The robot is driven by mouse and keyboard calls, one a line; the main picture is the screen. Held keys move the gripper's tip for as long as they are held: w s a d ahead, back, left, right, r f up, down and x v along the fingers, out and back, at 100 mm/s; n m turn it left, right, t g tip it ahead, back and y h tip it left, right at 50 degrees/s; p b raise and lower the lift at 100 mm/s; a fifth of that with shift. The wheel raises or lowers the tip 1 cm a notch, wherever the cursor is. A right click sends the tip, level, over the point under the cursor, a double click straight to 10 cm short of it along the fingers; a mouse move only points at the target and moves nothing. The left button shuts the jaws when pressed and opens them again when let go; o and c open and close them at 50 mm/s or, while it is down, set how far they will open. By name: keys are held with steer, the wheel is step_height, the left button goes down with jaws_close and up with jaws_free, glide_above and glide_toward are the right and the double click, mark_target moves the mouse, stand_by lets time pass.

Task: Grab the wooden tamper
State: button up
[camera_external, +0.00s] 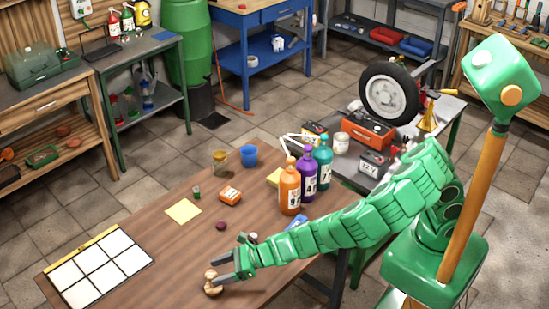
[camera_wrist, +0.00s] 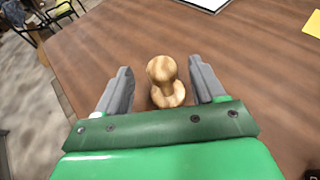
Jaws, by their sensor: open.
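The wooden tamper (camera_external: 212,281) is a small light-brown turned piece with a rounded knob and a wider round end. It is on the brown wooden table (camera_external: 140,235) near its front edge. In the wrist view the tamper (camera_wrist: 163,80) sits between the two grey fingers of my gripper (camera_wrist: 162,88), with a gap on each side. My gripper (camera_external: 224,268) is open around it in the external view.
A white gridded board (camera_external: 100,267) lies left on the table, with a yellow note (camera_external: 183,211) behind. A dark red round item (camera_external: 221,225) lies nearer.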

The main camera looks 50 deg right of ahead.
mark_target(213, 273)
steer(key=shift+x, duration=1.65)
steer(key=shift+c, duration=0.5)
steer(key=c, duration=1)
